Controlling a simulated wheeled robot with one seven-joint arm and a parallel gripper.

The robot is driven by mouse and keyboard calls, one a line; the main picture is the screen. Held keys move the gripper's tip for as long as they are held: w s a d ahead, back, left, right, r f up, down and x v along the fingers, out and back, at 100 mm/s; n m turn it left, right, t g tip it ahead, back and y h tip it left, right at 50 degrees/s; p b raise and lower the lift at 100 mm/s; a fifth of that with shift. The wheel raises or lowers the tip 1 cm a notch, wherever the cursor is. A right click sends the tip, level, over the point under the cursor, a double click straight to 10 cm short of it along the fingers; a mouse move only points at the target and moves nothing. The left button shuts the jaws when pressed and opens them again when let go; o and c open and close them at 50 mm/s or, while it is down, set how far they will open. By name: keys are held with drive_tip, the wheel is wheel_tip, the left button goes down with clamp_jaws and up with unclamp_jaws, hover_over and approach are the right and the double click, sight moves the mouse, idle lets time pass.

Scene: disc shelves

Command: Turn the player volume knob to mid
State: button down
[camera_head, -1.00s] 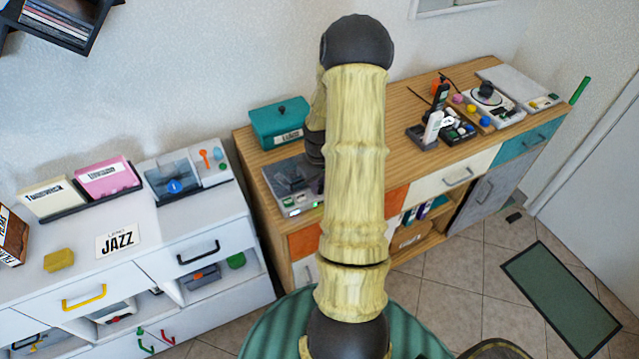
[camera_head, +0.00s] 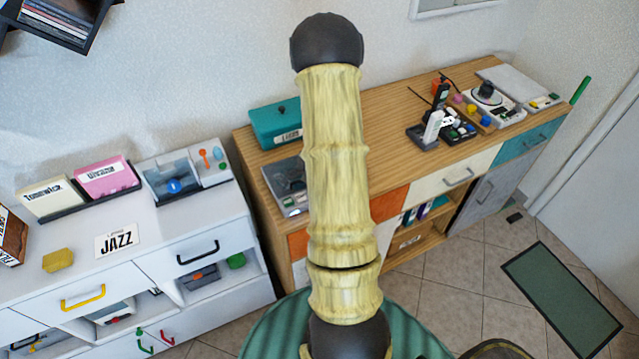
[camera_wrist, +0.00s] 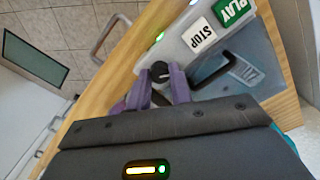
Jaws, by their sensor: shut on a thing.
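The player (camera_head: 285,190) is a grey device on the wooden cabinet, partly hidden behind my arm in the head view. In the wrist view its grey front panel (camera_wrist: 185,52) carries a white STOP button (camera_wrist: 199,35), a green PLAY button (camera_wrist: 232,10) and small green lights. The volume knob (camera_wrist: 160,70) is small, round and dark, at the panel's end. My gripper (camera_wrist: 160,84) has its purple fingers shut on the knob, one on each side. The knob's pointer position is hard to read. The head view hides my gripper behind my arm.
A teal box (camera_head: 275,125) stands behind the player. A dark rack of devices (camera_head: 435,130) and a turntable (camera_head: 490,100) stand further right on the cabinet. A white cabinet (camera_head: 150,240) stands to the left. Bare wooden top lies right of my arm.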

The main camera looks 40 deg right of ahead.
drive_tip(key=m, duration=0.5)
drive_tip(key=shift+w+r+m, duration=0.1)
drive_tip(key=shift+m, duration=0.2)
drive_tip(key=m+p, duration=0.1)
drive_tip(key=m, duration=0.4)
drive_tip(key=shift+m+p, duration=0.4)
drive_tip(key=c, duration=1.3)
unclamp_jaws()
drive_tip(key=shift+o, duration=0.2)
